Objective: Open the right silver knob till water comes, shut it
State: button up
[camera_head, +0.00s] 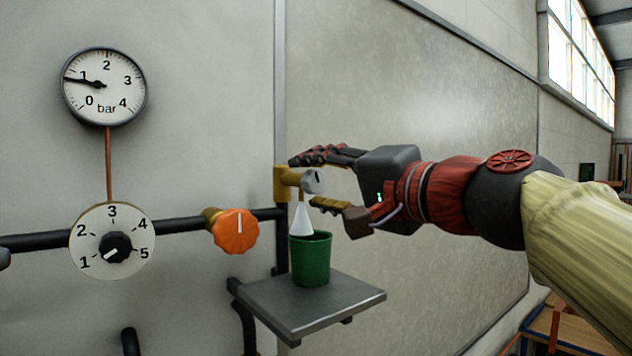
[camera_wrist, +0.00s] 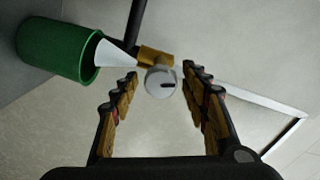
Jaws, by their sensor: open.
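The silver knob (camera_head: 313,181) sits on the end of a brass tap (camera_head: 286,181) at the right of the pipe. Its dark mark stands nearly upright in the head view. In the wrist view the knob (camera_wrist: 160,81) lies between the fingertips, its mark pointing right. My gripper (camera_head: 303,181) is open around the knob, one finger above and one below; in the wrist view my gripper (camera_wrist: 160,72) shows gaps on both sides. A white cone (camera_head: 301,221), which looks like water, widens from the spout down into the green cup (camera_head: 311,260).
The cup stands on a grey shelf (camera_head: 350,297). Left of the tap are an orange knob (camera_head: 235,232) with an upright mark and a numbered dial (camera_head: 112,241) pointing near 1. The gauge (camera_head: 104,87) above reads just under 1 bar. The wall right of the tap is bare.

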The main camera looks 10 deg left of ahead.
jog(key=v, duration=1.1)
jog(key=shift+s+d, duration=0.25)
jog(key=d+f+h, duration=0.1)
jog(key=f, duration=0.4)
jog(key=f+h+b, duration=0.1)
jog(key=f, duration=0.3)
jog(key=d+f+g+h+b, duration=0.1)
jog(key=f, duration=0.4)
jog(key=shift+w+d+f+h, duration=0.15)
jog(key=shift+d+f+h, duration=0.15)
jog(key=s+d+f+n+g+h+b, duration=0.1)
jog(key=d+f, duration=0.5)
jog(key=f, duration=0.8)
jog(key=s+d+f+n+g+h+b, duration=0.1)
jog(key=s+d+f+h, duration=0.4)
jog(key=f, duration=1)
jog(key=s+d+f+n+g+h+b, duration=0.1)
jog(key=s+d+f+g+h+b, duration=0.2)
jog(key=s+d+f, duration=0.4)
notch_tip(320, 180, down, 8)
jog(key=shift+s+f+n+h+b, duration=0.15)
jog(key=shift+n+h+b, duration=0.25)
jog(key=shift+h+b, duration=0.2)
jog(key=shift+r, duration=0.25)
